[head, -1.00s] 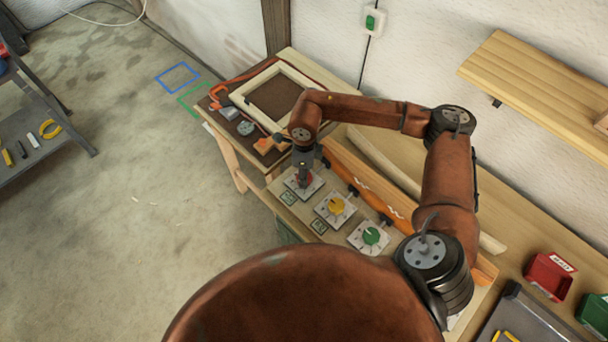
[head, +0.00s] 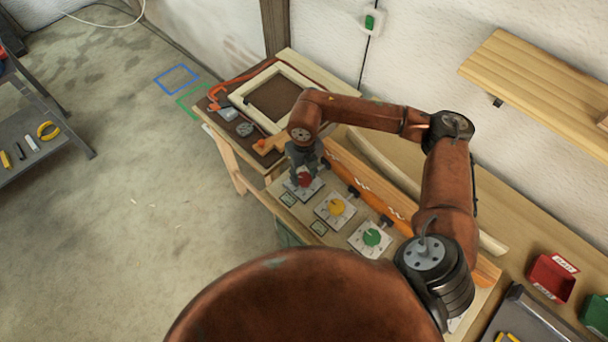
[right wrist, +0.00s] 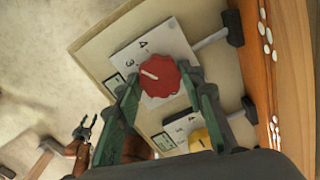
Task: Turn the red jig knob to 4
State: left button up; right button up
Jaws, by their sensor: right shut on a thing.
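The red jig knob (head: 304,180) sits on a white dial plate at the far left of a row of knobs. In the right wrist view the red knob (right wrist: 158,75) is between the fingers of my right gripper (right wrist: 160,90), which is shut on it. Its white mark points up and left in that view, nearer the 3 than the 4 (right wrist: 143,44). In the head view my right gripper (head: 305,166) reaches down onto the knob and partly covers its plate. My left gripper (right wrist: 87,127) shows small in the right wrist view, its fingers apart and empty.
A yellow knob (head: 336,207) and a green knob (head: 371,236) stand beside the red one on the same board. An orange lath (head: 370,185) lies behind them. A wooden frame (head: 240,96) lies at the back left. Red (head: 552,278) and green bins stand at right.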

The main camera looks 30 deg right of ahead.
aim_at(304, 178)
jog(key=m, duration=0.5)
jog(key=shift+m+p, duration=0.3)
dwell(0.4)
jog(key=o, duration=1.2)
jog(key=shift+c, duration=0.2)
jog(key=shift+r, duration=0.15)
notch_tip(304, 178, up, 12)
jog(key=shift+f, duration=0.2)
